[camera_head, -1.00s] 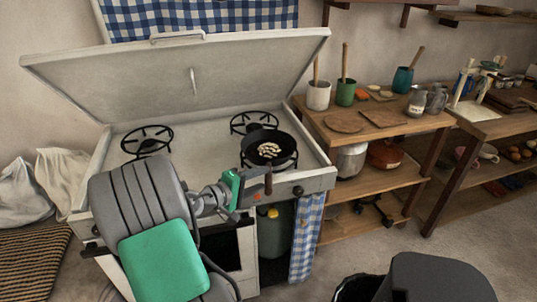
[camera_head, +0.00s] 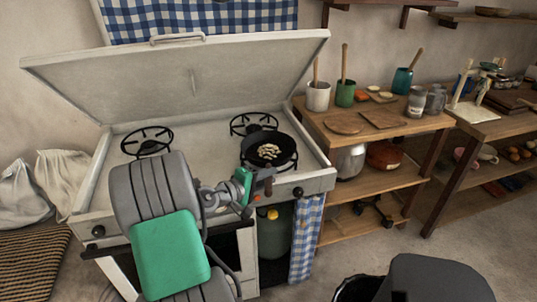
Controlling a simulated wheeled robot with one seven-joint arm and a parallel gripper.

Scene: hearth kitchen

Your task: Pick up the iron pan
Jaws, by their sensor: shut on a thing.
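The black iron pan (camera_head: 285,140) is on the front right burner of the stove, with a small heap of pale pieces (camera_head: 269,152) in it. Its handle (camera_head: 268,181) points toward the front edge of the stove. My gripper (camera_head: 262,184) is at the handle, in front of the pan, and is shut on it. The fingertips are small and partly hidden by the wrist. From this view I cannot tell whether the pan touches the burner.
The stove (camera_head: 110,170) has its lid raised behind the burners, with empty burners (camera_head: 147,141) at left and back. A wooden shelf table (camera_head: 420,122) with cups and boards stands close at the right. A dark bin (camera_head: 350,290) stands on the floor in front.

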